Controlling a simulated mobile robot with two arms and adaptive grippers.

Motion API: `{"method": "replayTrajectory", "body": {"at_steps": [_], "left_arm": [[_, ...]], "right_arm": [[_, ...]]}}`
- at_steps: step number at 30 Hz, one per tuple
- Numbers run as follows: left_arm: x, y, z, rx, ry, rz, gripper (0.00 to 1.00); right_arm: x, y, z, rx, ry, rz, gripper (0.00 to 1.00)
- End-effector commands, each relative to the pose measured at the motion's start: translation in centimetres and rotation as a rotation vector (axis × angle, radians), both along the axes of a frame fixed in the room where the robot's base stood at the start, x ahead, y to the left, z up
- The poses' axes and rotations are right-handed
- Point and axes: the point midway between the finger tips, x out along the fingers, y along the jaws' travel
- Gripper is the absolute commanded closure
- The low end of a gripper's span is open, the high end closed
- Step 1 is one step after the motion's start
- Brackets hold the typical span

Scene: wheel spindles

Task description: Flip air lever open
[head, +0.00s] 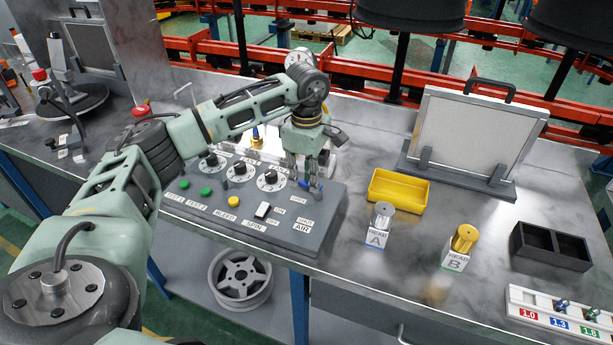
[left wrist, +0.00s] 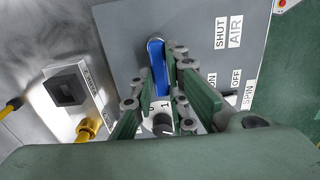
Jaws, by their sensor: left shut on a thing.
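The blue air lever (head: 315,188) is at the right end of the grey control panel (head: 325,222), above the SHUT and AIR labels. In the left wrist view the lever (left wrist: 157,68) stands between my finger pads, its far end showing beyond them. My left gripper (head: 304,176) reaches down over the panel and is shut on the lever. In the left wrist view the gripper (left wrist: 172,92) hides part of the lever. The SHUT label (left wrist: 221,30) lies to the right of the lever there. My right gripper is not in view.
Dials (head: 270,178), green buttons (head: 206,192), a yellow button (head: 233,202) and the spin switch (head: 263,210) share the panel. To the right are a yellow bin (head: 399,190), head A (head: 381,216), head B (head: 464,239) and a black tray (head: 550,247).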

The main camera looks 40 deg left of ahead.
Motion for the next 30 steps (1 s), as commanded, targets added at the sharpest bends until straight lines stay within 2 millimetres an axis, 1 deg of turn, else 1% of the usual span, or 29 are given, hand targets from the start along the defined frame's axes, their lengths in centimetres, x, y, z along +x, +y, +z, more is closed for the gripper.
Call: {"method": "replayTrajectory", "body": {"at_steps": [1, 2, 8, 16, 20, 23, 30], "left_arm": [[0.2, 0.1, 0.2, 0.0, -0.006, -0.001, 1.0], [0.2, 0.1, 0.2, 0.0, -0.006, -0.001, 0.85], [0.1, 0.0, 0.1, 0.001, -0.004, -0.001, 0.68], [0.0, 0.0, 0.1, 0.0, -0.002, 0.0, 0.67], [0.1, 0.0, 0.7, 0.0, -0.004, 0.0, 0.67], [0.1, 0.0, 2.1, 0.0, -0.006, 0.0, 0.67], [0.2, 0.0, 7.2, 0.001, -0.007, 0.0, 0.67]], "right_arm": [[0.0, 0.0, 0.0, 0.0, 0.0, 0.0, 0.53], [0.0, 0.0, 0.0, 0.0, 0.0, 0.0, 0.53], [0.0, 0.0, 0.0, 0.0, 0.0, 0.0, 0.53], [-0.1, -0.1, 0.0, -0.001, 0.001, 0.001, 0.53], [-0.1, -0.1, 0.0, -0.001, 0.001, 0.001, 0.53], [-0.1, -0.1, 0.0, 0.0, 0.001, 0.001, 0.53], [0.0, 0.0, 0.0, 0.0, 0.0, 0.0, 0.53]]}}
